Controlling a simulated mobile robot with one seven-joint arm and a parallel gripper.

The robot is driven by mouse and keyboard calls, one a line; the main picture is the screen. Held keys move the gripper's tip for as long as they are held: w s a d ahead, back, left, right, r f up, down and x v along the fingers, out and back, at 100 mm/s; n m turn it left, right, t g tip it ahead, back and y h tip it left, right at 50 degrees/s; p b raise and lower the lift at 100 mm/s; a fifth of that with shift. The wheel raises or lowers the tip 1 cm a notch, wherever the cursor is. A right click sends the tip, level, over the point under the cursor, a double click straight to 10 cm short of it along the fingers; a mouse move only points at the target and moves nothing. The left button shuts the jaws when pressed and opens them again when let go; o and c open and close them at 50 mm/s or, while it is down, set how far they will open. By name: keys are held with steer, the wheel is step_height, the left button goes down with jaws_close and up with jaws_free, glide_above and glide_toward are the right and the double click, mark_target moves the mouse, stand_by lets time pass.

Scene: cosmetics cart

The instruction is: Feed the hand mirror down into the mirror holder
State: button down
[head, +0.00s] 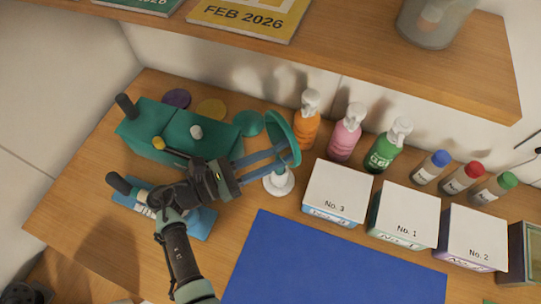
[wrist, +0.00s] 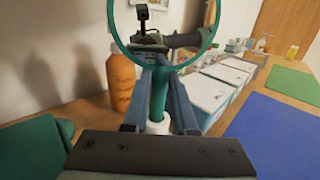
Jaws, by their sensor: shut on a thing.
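The hand mirror has a teal round frame (head: 283,138) and stands upright, its frame at the top of the wrist view (wrist: 121,38). My gripper (head: 280,160) is shut on its teal handle (wrist: 158,96), with one blue finger on each side in the wrist view (wrist: 160,78). The mirror holder is a white piece with a round base (head: 279,183), standing on the table just below my fingertips. Its white top (wrist: 158,126) lines up with the lower handle in the wrist view. I cannot tell whether the handle's tip is inside the holder or only above it.
Orange (head: 307,128), pink (head: 346,137) and green (head: 388,148) bottles stand behind and to the right. White-topped boxes (head: 338,190) stand right of the holder. A teal container (head: 165,128) is left. The blue mat (head: 325,265) is clear. A wooden shelf (head: 350,55) overhangs the back.

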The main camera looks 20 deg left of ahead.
steer(key=shift+f, duration=0.2)
steer(key=c, duration=0.6)
jaws_free()
steer(key=shift+s+d+f, duration=0.1)
steer(key=shift+s, duration=0.1)
